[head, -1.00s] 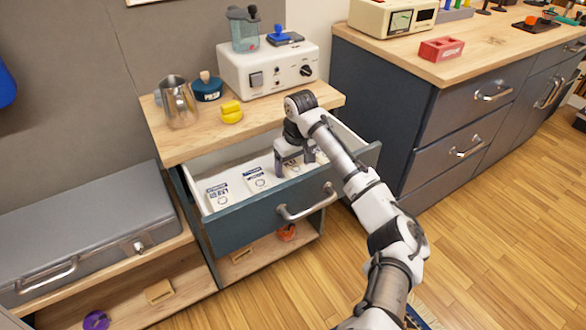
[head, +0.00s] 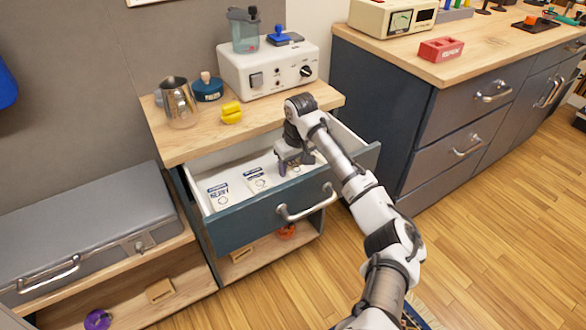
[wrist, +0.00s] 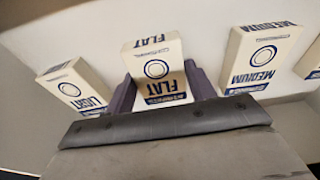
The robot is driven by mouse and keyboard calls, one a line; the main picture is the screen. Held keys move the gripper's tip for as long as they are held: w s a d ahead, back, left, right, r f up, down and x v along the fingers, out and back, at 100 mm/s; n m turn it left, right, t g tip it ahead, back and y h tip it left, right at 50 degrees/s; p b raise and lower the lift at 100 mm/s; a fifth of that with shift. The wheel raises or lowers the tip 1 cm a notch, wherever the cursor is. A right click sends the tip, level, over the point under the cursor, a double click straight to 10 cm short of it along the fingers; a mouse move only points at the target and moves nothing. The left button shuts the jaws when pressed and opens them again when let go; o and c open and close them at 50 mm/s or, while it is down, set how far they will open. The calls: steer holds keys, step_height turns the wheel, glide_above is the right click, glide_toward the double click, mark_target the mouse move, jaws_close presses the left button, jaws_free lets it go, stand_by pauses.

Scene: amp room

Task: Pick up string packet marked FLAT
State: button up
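The string packet marked FLAT (wrist: 155,72) is a white box with blue lettering and a ring, in the middle of the wrist view. My gripper (wrist: 162,88) has a purple-grey finger on each side of it, and no gap shows between fingers and packet, so it appears shut on it. In the head view my gripper (head: 295,163) reaches down into the right part of the open drawer (head: 268,218). There the gripper mostly hides this packet. I cannot tell whether the packet is clear of the drawer floor.
In the wrist view a LIGHT packet (wrist: 76,88) lies left and a MEDIUM packet (wrist: 260,60) right, both close by. A white amplifier box (head: 268,72), a metal jug (head: 178,103) and a yellow object (head: 231,112) stand on the top behind. A dark cabinet (head: 400,130) stands to the right.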

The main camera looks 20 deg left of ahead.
steer(key=c, duration=0.5)
steer(key=shift+r+b, duration=0.1)
steer(key=shift+b, duration=0.2)
